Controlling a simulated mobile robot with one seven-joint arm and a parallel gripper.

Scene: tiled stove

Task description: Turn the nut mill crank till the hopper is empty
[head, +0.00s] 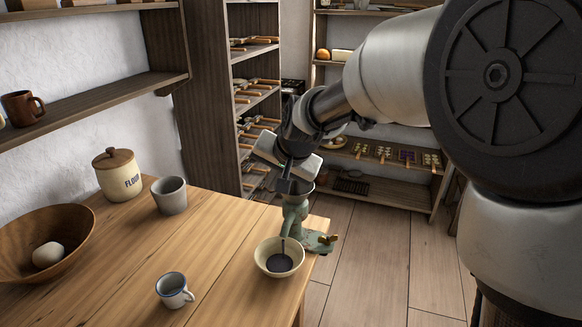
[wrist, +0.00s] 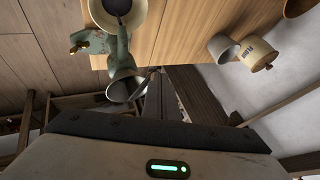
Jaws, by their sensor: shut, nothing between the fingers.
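The green nut mill (head: 294,213) stands at the table's right edge, below my gripper (head: 287,187), which hides its top in the head view. In the wrist view, the mill's green body (wrist: 122,48) and flared hopper (wrist: 124,88) lie just left of my gripper (wrist: 153,92). My gripper is shut and empty, close beside the hopper; I cannot tell whether they touch. I cannot make out the hopper's contents. A small brown piece (head: 332,239) shows at the mill's right; I cannot tell if it is the crank knob. A cream bowl (head: 262,260) with something dark in it stands before the mill.
A white mug with a blue rim (head: 172,290), a grey cup (head: 170,195), a flour jar (head: 119,178) and a wooden bowl (head: 22,243) with a pale ball stand on the table (head: 115,260). Shelves line the back. The table's middle is clear.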

